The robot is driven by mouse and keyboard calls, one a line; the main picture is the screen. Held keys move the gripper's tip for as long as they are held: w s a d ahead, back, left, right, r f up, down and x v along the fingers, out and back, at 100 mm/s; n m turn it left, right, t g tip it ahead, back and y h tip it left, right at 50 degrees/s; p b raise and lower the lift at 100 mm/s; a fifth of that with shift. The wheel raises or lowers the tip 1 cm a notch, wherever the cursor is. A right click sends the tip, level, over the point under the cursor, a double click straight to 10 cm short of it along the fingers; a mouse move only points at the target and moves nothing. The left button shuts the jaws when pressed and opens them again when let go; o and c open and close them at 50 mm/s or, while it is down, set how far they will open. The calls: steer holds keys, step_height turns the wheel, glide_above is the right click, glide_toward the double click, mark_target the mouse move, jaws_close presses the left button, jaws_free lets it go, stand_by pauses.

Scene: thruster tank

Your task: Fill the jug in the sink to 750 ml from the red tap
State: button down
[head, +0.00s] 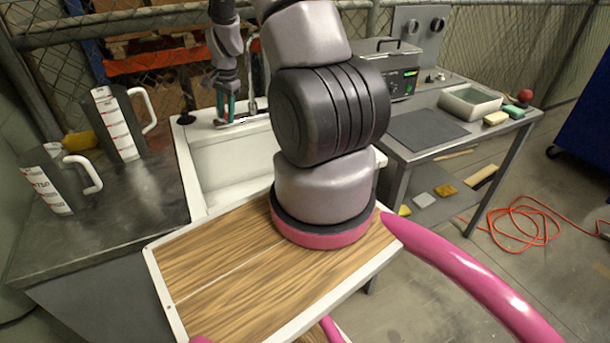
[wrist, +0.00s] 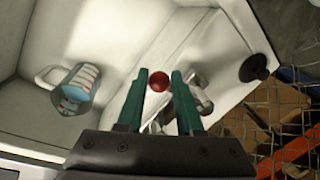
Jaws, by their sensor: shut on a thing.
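My gripper (head: 227,106) is at the tap at the back of the white sink (head: 225,160). In the wrist view its green fingers (wrist: 159,76) are shut on the red tap knob (wrist: 158,82), one finger on each side. The metal tap body (wrist: 198,90) shows beside and behind the right finger. The jug (wrist: 75,88) is in the sink, left of the fingers in the wrist view, with its handle to the left. It has a pale scale and looks bluish; I cannot read a level. In the head view the jug is hidden.
Two grey jugs with white scales, one at the back (head: 118,122) and one in front (head: 55,182), stand on the left counter. A black round piece (wrist: 255,67) sits on the sink rim. A side table (head: 425,130) at right holds a white tub and sponges. A wire fence stands behind.

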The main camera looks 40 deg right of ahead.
steer(key=shift+w+d+r, duration=0.2)
steer(key=shift+w+d, duration=0.05)
steer(key=shift+d, duration=0.35)
steer(key=a, duration=0.1)
steer(key=w+a, duration=0.1)
steer(key=a, duration=0.1)
steer(key=w+a, duration=0.1)
steer(key=shift+a, duration=0.25)
steer(key=shift+s+a, duration=0.1)
stand_by(0.3)
